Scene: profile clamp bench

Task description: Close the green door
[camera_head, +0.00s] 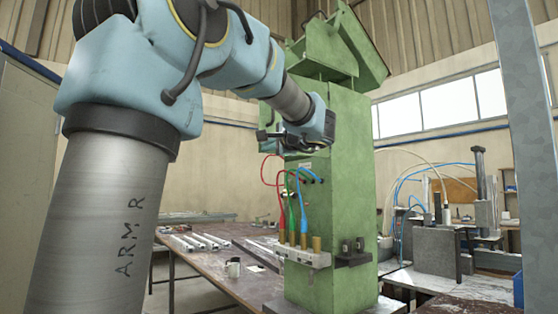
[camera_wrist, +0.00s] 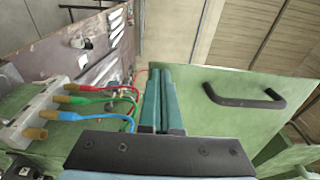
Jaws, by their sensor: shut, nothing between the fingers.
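The green door (camera_wrist: 225,88) is a flat green panel with a black bar handle (camera_wrist: 245,98), seen in the right half of the wrist view. In the head view a green panel (camera_head: 258,88), apparently this door, stands out to the left of the green cabinet (camera_head: 345,190), so it looks open; my arm hides part of it. My gripper (camera_wrist: 158,72) has its teal fingers together and empty, beside the door's edge and apart from the handle. In the head view my gripper (camera_head: 270,140) is in front of the cabinet's upper part, above the hoses; contact with the door cannot be told.
Red, green and blue hoses (camera_head: 290,195) loop from the cabinet to brass fittings on a grey block (camera_head: 303,257), close below my gripper. A grey post (camera_head: 525,120) rises at right.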

